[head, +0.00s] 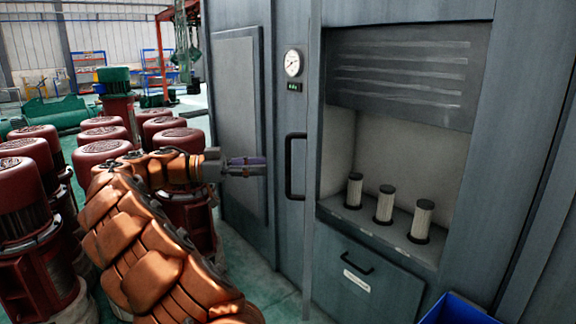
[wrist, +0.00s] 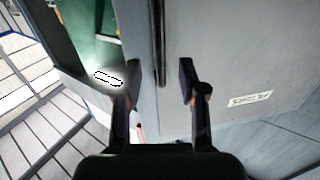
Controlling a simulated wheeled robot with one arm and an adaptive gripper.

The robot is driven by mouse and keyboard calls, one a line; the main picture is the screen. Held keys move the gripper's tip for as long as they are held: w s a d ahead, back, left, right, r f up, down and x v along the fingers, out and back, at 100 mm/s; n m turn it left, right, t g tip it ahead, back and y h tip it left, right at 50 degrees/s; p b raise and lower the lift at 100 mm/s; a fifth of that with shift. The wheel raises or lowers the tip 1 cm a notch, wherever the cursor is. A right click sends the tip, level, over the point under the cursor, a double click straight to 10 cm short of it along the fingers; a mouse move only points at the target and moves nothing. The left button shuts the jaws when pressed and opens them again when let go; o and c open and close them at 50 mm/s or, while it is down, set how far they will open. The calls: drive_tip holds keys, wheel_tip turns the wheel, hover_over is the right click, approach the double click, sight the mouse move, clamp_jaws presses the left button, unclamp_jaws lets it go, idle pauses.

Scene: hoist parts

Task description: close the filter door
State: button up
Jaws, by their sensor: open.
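The grey filter cabinet (head: 400,55) has an open recess (head: 397,150) with a louvred panel (head: 400,80) across its top. Three pale filter cartridges (head: 385,205) with dark ends stand on the recess's ledge. A black upright handle (head: 294,166) is on the narrow panel left of the recess. My gripper (head: 262,167) is open and empty just left of this handle, apart from it in the picture. In the wrist view, my open fingers (wrist: 160,78) straddle the line of a dark bar (wrist: 158,40) in front of a grey panel. Which panel is the filter door is unclear.
A round gauge (head: 292,63) sits above the handle. A drawer-like panel (head: 365,285) with a black pull is below the recess. A blue bin (head: 455,310) stands at the lower right. Several red motors (head: 103,160) crowd the left, close to my arm.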

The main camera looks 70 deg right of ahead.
hover_over(288, 191)
drive_tip(key=shift+w+d, duration=0.1)
drive_tip(key=shift+d, duration=0.25)
clamp_jaws()
idle(0.5)
idle(0.3)
